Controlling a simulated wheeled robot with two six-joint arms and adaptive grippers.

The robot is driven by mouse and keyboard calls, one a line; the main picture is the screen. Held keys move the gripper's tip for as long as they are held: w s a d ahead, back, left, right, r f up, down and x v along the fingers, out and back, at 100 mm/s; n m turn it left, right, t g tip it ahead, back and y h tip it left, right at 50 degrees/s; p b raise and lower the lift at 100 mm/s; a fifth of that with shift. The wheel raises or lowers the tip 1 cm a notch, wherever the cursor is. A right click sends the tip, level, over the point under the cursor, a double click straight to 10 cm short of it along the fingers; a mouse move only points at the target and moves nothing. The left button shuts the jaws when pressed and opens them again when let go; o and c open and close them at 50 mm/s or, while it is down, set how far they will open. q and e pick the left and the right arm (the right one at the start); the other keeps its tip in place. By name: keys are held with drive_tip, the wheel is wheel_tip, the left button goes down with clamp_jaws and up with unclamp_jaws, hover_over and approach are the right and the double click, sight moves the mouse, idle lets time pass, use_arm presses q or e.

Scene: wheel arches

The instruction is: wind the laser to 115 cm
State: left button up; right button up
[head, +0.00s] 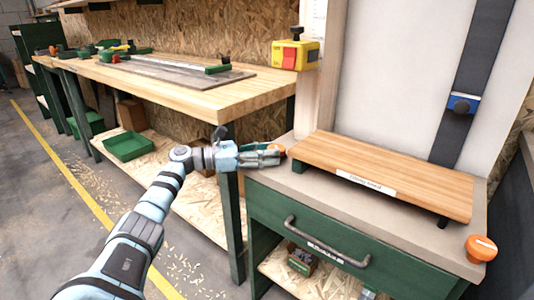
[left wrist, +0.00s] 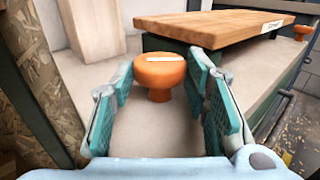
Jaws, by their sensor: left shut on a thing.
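A blue slider with an orange spot (head: 463,104), perhaps the laser, sits on a dark upright rail (head: 475,70) at the right. An orange knob (left wrist: 160,72) with a white mark on top stands at the left end of the grey bench top. My left gripper (head: 281,152) is shut on this knob, with a teal-padded finger at each side of it; the fingers (left wrist: 160,85) show in the left wrist view. A second orange knob (head: 481,248) with a white mark is at the bench's front right corner. My right gripper is out of view. No height reading is legible.
A raised wooden board (head: 385,173) with a white label stands on the bench, right of the held knob. A green drawer (head: 320,232) with a grey handle is below. A yellow box with a red button (head: 295,53) is behind. A wooden workbench (head: 215,100) stands at left.

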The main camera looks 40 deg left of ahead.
use_arm(q)
drive_tip(key=o, duration=0.9)
drive_tip(key=v, duration=1.2)
drive_tip(key=shift+a, duration=0.1)
